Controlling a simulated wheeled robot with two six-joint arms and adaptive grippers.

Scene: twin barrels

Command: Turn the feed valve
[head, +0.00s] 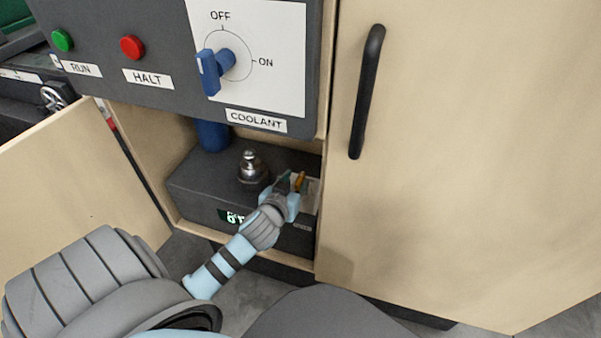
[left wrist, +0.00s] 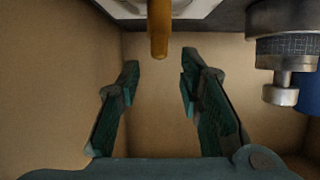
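An orange lever (head: 300,180), which looks like the feed valve's handle, stands at a pale plate (head: 312,196) on the dark box inside the open cabinet. My left gripper (head: 290,183) reaches into the cabinet and is right by the lever, partly covering it. In the left wrist view the lever (left wrist: 160,28) shows between and just beyond the fingertips of my open left gripper (left wrist: 160,66). There is a gap on both sides, and no finger touches it. The valve's base is mostly hidden. My right gripper is not in view.
A metal knob fitting (head: 252,168) stands on the dark box (head: 205,190), left of the gripper; it also shows in the left wrist view (left wrist: 282,62). The coolant panel (head: 275,30) with a blue switch (head: 210,72) overhangs.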

